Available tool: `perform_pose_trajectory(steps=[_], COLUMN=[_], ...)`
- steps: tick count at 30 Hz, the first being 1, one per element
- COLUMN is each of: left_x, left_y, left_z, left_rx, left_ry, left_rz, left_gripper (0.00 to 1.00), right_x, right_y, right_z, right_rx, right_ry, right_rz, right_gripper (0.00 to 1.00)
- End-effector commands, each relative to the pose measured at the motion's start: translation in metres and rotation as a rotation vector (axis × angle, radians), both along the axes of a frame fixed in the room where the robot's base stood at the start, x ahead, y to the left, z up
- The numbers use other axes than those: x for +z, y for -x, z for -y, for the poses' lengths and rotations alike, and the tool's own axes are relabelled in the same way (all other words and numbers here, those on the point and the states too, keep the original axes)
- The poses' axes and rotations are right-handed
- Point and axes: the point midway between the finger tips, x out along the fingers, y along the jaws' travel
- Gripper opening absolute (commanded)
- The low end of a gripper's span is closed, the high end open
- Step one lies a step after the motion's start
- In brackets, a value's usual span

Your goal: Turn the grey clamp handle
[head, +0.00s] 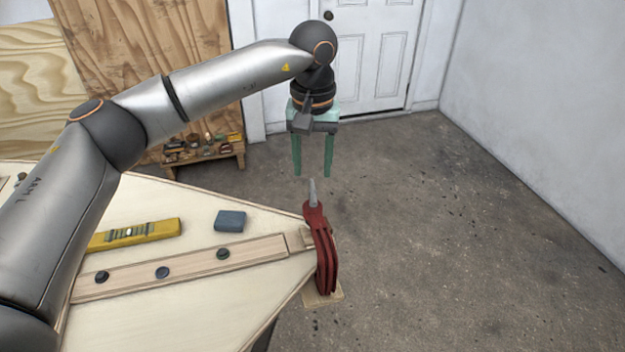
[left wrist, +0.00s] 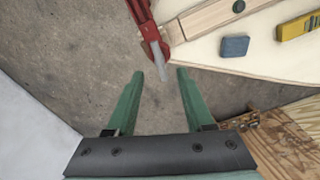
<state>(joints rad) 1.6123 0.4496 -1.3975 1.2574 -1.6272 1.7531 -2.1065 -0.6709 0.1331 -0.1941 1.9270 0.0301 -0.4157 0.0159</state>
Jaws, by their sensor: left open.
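The grey clamp handle (head: 312,192) stands up from the top of a red clamp (head: 322,245) at the right tip of the plywood hull (head: 180,305). In the left wrist view the grey handle (left wrist: 158,62) points toward the gap between my fingers, with the red clamp (left wrist: 150,25) behind it. My left gripper (head: 312,172) is open and empty, fingers pointing down. In the head view its fingertips show just above the handle's end. In the left wrist view the open fingers (left wrist: 157,75) show on either side of the handle's tip; contact is not visible. My right gripper is not in view.
A wooden strip (head: 190,265) with several dark knobs lies along the hull. A blue-grey block (head: 230,220) and a yellow level (head: 135,234) lie on the hull. A low wooden shelf (head: 207,160) with small items stands behind. The floor to the right is clear.

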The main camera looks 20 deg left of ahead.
Motion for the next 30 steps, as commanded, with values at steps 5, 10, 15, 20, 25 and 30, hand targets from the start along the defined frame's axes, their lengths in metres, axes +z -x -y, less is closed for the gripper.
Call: perform_pose_trajectory(steps=[5, 10, 15, 20, 25, 30], left_x=[0.04, 0.063, 0.071, 0.071, 0.071, 0.071], left_y=[0.001, 0.002, 0.002, 0.002, 0.002, 0.002], left_z=[0.001, 0.002, 0.001, 0.001, 0.001, 0.001], left_rx=[-0.001, 0.0, 0.0, -0.001, -0.001, 0.001], left_ry=[0.001, 0.002, 0.001, 0.001, 0.001, 0.001], left_rz=[0.003, 0.001, 0.0, -0.001, -0.001, -0.001], left_gripper=[0.53, 0.53, 0.53, 0.53, 0.53, 0.54], right_x=[0.001, 0.002, 0.002, 0.002, 0.003, 0.002], right_y=[0.0, 0.0, 0.0, 0.0, 0.0, 0.0], right_z=[0.0, 0.0, 0.0, 0.0, 0.0, 0.0], right_rx=[0.001, 0.001, 0.001, 0.001, 0.0, 0.0], right_ry=[-0.001, -0.001, -0.001, -0.001, -0.001, -0.001], right_rz=[0.0, 0.0, 0.002, 0.003, 0.003, 0.003], right_gripper=[0.0, 0.0, 0.0, 0.0, 0.0, 0.0])
